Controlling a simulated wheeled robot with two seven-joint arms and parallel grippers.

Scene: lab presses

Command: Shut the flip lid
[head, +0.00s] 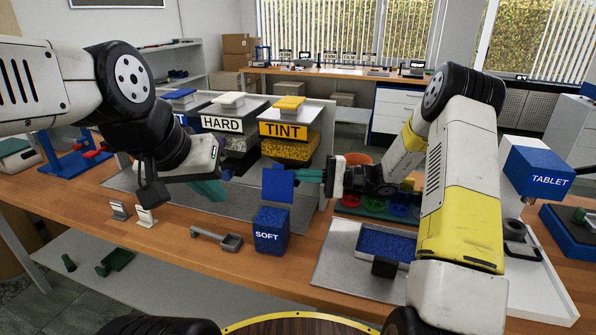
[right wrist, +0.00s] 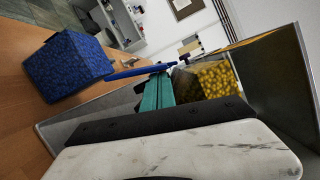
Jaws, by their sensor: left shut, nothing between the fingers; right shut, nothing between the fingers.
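The blue SOFT box (head: 271,232) stands near the front edge of the table. Its blue flip lid (head: 277,184) is open and stands upright above the box. The right wrist view shows the box (right wrist: 68,66) tipped in the picture, with the lid (right wrist: 140,70) seen nearly edge-on. My right gripper (head: 297,176) is shut and empty, its teal fingertips right beside the lid's right side; I cannot tell whether they touch. The teal fingers also show in the right wrist view (right wrist: 158,88). My left gripper (head: 217,194) is shut and empty, left of the lid.
Bins labelled HARD (head: 222,124) and TINT (head: 283,131) stand behind the box. A grey scoop (head: 217,238) lies left of it. A tray of blue pellets (head: 384,243) and a TABLET machine (head: 540,172) stand right. Bare table lies in front of the box.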

